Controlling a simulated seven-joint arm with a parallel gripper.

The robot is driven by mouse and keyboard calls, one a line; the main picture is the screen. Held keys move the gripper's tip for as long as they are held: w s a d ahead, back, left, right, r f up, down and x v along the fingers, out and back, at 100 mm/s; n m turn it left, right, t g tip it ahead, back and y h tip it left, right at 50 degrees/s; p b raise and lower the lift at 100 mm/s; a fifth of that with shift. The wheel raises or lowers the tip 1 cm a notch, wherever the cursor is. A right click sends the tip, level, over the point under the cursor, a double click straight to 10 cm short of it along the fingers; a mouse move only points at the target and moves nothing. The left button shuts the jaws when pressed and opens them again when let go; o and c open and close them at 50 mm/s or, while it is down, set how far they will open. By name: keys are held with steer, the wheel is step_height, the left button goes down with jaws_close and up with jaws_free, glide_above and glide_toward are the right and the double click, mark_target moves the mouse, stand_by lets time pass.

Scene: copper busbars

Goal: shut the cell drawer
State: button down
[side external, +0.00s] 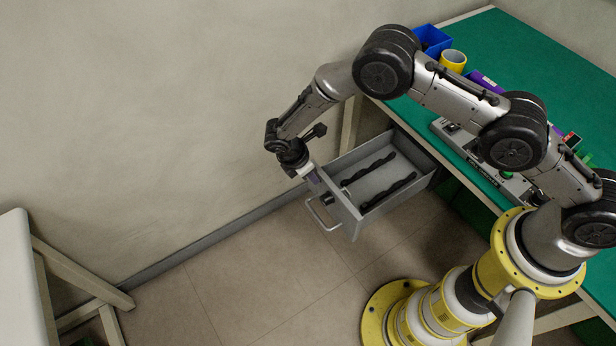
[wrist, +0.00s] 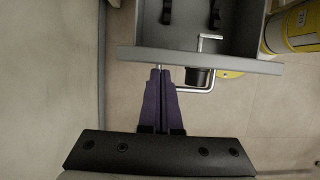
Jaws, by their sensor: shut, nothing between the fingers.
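The grey cell drawer (side external: 345,212) stands pulled out from under the green-topped bench, with black strips (side external: 385,195) lying inside it. Its front panel also shows in the wrist view (wrist: 240,65). A bent metal handle (side external: 322,216) sticks out from the front, and it shows right of my fingers in the wrist view (wrist: 208,82). My gripper (side external: 315,181) is shut and empty, with purple fingers (wrist: 160,74) pointing at the drawer front, beside the handle's left end in the wrist view. I cannot tell whether the fingertips touch the panel.
The bench top (side external: 545,60) carries a blue bin (side external: 432,40), a yellow roll (side external: 453,60) and a grey fixture (side external: 515,185). A wall runs close behind the drawer and my gripper. A white table (side external: 18,270) stands at the left. The floor before the drawer is clear.

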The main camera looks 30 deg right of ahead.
steer(key=shift+d, duration=0.1)
steer(key=d, duration=2.8)
steer(key=shift+d, duration=0.2)
